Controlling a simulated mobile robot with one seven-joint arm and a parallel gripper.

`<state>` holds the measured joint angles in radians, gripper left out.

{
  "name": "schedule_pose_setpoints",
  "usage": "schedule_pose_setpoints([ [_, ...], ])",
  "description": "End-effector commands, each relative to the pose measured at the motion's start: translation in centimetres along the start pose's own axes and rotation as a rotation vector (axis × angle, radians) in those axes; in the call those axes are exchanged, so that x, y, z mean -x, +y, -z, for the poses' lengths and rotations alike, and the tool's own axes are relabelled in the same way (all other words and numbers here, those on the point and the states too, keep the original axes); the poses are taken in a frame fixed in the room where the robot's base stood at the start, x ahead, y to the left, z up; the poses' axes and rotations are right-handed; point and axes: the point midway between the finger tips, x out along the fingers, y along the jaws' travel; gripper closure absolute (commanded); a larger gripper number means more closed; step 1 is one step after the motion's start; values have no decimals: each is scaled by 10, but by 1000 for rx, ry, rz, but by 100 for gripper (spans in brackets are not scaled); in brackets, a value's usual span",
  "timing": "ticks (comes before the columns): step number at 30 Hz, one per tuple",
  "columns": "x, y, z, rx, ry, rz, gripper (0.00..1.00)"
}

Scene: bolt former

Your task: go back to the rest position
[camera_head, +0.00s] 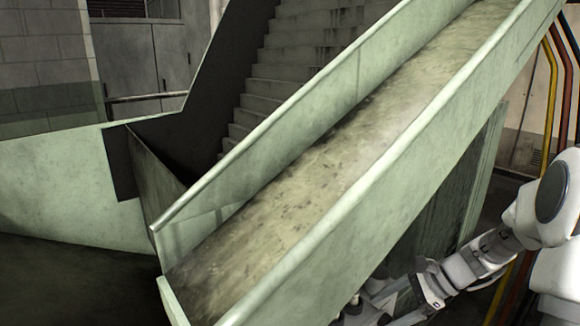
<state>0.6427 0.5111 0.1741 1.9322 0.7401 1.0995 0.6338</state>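My white arm comes in at the right edge and reaches down and left to the bottom of the picture. Its end, with my gripper (358,308), is low beside the near side wall of a pale green chute (345,255). It is small, dark and partly cut off or hidden there. I cannot make out the fingers, whether they are apart, or whether they hold anything.
The sloping chute fills the middle, running from upper right to lower left; its worn bed (290,205) looks empty. Concrete stairs (290,60) rise behind it. A low green wall (70,190) stands at left. Yellow and red pipes (549,100) run down the right.

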Motion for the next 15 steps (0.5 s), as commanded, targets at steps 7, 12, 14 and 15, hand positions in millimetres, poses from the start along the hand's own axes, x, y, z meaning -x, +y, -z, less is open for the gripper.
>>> schedule_pose_setpoints([
  [7, 16, 36, -60, 372, 205, -97, 12],
  [12, 28, 64, -90, 612, 326, -155, 12],
  [14, 32, 72, -97, 684, 360, -172, 12],
  [15, 34, 77, -102, 728, 382, -182, 12],
])
